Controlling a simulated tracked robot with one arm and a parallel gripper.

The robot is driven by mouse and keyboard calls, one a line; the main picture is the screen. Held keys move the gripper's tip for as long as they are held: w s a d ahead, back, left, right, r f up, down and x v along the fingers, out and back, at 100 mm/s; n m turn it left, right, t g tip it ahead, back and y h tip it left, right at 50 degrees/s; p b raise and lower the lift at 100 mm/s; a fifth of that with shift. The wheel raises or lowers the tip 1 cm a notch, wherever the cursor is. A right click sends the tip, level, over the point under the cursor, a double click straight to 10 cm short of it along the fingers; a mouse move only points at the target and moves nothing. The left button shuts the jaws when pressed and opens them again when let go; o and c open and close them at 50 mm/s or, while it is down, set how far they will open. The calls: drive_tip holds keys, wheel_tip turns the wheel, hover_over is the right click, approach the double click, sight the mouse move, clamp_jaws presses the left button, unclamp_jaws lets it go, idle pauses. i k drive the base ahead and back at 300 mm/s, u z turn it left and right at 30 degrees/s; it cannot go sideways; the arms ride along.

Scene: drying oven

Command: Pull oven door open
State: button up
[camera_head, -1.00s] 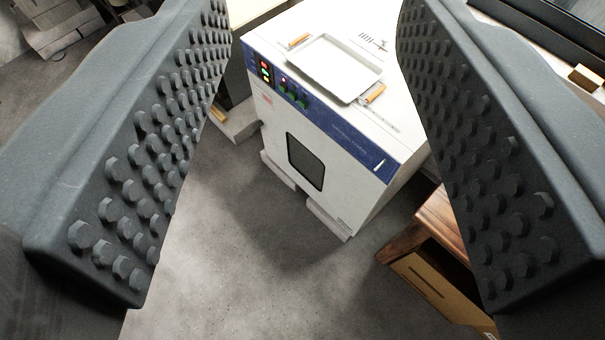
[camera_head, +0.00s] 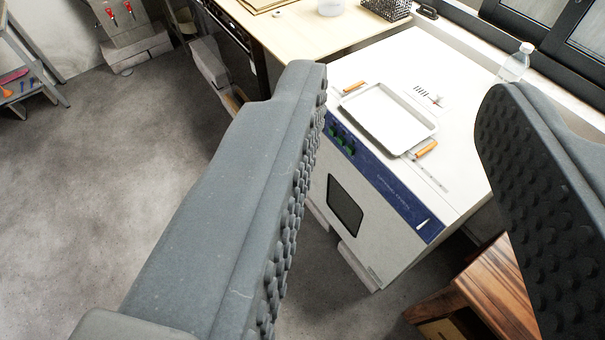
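The drying oven (camera_head: 375,245) is a white box with a blue control strip (camera_head: 385,190) along its top front edge. Its door, with a small dark window (camera_head: 345,205), faces the lower left and looks shut. The left part of the front, including the door's left edge, is hidden behind my left finger, and I see no handle clearly. My gripper (camera_head: 400,115) is open and empty. Its two dark studded fingers frame the oven from above, apart from it.
A white tray (camera_head: 388,118) with orange handles lies on the oven top. A clear bottle (camera_head: 515,62) stands behind at right. A wooden stool (camera_head: 500,290) is at the lower right, and a pale table (camera_head: 300,35) is behind.

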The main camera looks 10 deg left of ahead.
sight(384, 243)
drive_tip(key=u, duration=0.6)
drive_tip(key=i, duration=1.65)
drive_tip(key=z, duration=0.35)
